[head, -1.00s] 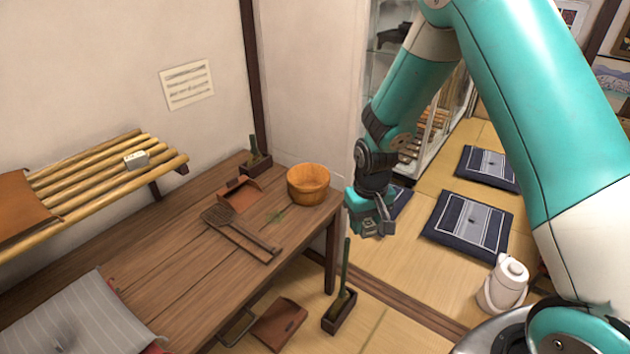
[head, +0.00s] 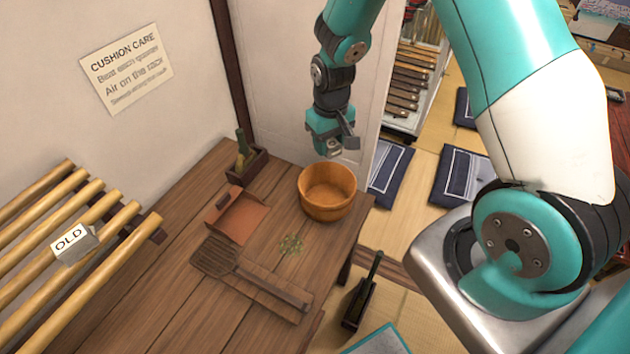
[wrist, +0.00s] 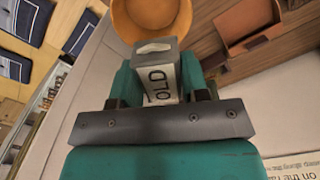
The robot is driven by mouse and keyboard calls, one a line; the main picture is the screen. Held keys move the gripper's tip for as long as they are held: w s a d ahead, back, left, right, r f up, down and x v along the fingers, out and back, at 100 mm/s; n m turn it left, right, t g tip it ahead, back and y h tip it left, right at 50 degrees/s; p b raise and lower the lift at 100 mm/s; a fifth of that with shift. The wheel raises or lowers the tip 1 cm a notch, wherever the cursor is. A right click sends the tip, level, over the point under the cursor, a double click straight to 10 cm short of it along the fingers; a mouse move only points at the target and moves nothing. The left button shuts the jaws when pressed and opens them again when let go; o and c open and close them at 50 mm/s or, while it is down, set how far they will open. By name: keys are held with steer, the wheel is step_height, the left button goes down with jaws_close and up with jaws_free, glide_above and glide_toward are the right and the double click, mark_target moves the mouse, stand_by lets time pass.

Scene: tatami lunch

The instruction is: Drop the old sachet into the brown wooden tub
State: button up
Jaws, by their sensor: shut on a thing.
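The brown wooden tub (head: 328,207) stands at the far right corner of the table and looks empty in the head view. My gripper (head: 335,148) is above the tub and a little behind it, apart from it. In the wrist view my gripper (wrist: 160,88) is shut on a small pale sachet (wrist: 163,78) with a grey end and the word OLD on it. The tub (wrist: 150,12) shows just past the sachet there. The sachet is hard to make out in the head view.
Floor cushions (head: 462,175) lie right.

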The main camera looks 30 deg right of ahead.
steer(key=w+d+f+n+b, duration=0.1)
steer(key=w+f+n+b, duration=0.1)
steer(key=f+n+b, duration=0.4)
steer(key=w+d+f+n+b, duration=0.2)
steer(key=f+n+b, duration=0.4)
steer(key=f, duration=0.5)
steer(key=w+b, duration=0.1)
steer(key=b, duration=0.1)
steer(key=shift+d+f+b, duration=0.25)
steer(key=shift+f+b, duration=0.05)
steer(key=shift+f, duration=0.05)
steer(key=o, duration=1)
steer(key=shift+r, duration=0.1)
step_height(320, 180, up, 17)
steer(key=shift+r+b, duration=0.15)
steer(key=shift+b, duration=0.25)
